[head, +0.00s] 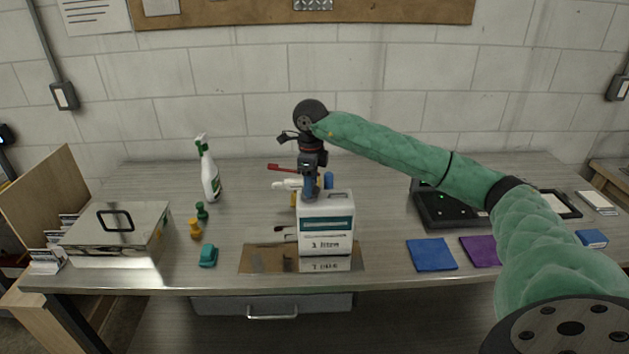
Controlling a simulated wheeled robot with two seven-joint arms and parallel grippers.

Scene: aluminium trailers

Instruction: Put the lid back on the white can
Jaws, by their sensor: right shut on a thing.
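The white can (327,226), a rectangular container labelled "1 litre", stands upright near the front middle of the table. My right gripper (311,190) points down at the left part of the can's top. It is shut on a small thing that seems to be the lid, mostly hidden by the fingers. I cannot tell whether the lid touches the can's opening. My left gripper is not in view.
The can stands on a brown mat (262,259). Behind it are red-handled and white items, partly hidden. A spray bottle (209,177), small coloured items and a metal box (119,232) are left. Blue (432,254) and purple cloths lie right.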

